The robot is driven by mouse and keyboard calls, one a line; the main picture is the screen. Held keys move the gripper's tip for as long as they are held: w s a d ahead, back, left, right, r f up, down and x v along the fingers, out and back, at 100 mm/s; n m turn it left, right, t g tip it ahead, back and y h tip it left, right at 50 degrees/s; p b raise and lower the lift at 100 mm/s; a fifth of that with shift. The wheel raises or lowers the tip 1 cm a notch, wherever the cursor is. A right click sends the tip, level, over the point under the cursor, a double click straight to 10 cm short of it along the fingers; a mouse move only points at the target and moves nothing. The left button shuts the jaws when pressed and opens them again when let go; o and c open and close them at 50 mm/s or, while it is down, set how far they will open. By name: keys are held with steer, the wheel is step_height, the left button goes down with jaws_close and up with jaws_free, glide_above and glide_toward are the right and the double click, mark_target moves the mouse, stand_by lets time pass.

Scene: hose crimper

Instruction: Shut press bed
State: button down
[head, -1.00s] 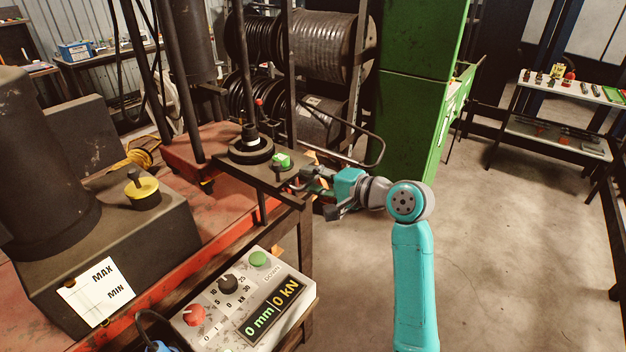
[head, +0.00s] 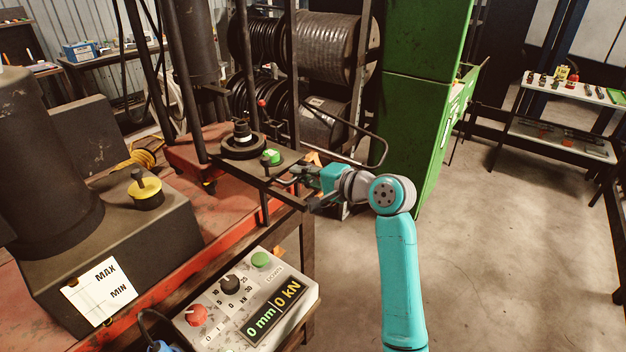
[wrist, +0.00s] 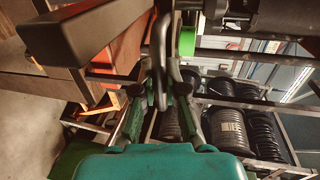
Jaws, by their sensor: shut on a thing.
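The press bed (head: 259,171) is a dark flat plate between the upright posts of the press. It carries a black round die (head: 242,148) and a small green-topped piece (head: 271,157), whose green also shows in the wrist view (wrist: 187,41). My gripper (head: 298,180) is at the bed's right end. In the wrist view my gripper (wrist: 161,88) is shut on a grey metal handle (wrist: 160,48), with one finger on each side. The handle's joint with the bed is hard to make out.
A control box (head: 248,305) reading 0 mm and 0 kN stands in front. A green cabinet (head: 415,120) stands behind my arm, and hose reels (head: 320,50) are behind the press. The floor to the right is clear up to a shelf table (head: 560,130).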

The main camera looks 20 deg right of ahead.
mark_target(256, 155)
steer(key=r+x, duration=0.1)
steer(key=x, duration=0.3)
steer(key=r+x, duration=0.1)
steer(key=x, duration=0.4)
steer(key=r+x, duration=0.1)
steer(key=x, duration=0.4)
steer(key=shift+w+a+f, duration=0.1)
steer(key=shift+w+a, duration=0.05)
steer(key=shift+w, duration=0.1)
steer(key=shift+w+a, duration=0.15)
steer(key=shift+w, duration=0.05)
steer(key=c, duration=1.2)
jaws_free()
steer(key=shift+a, duration=0.1)
steer(key=v, duration=1.2)
steer(key=shift+w, duration=0.1)
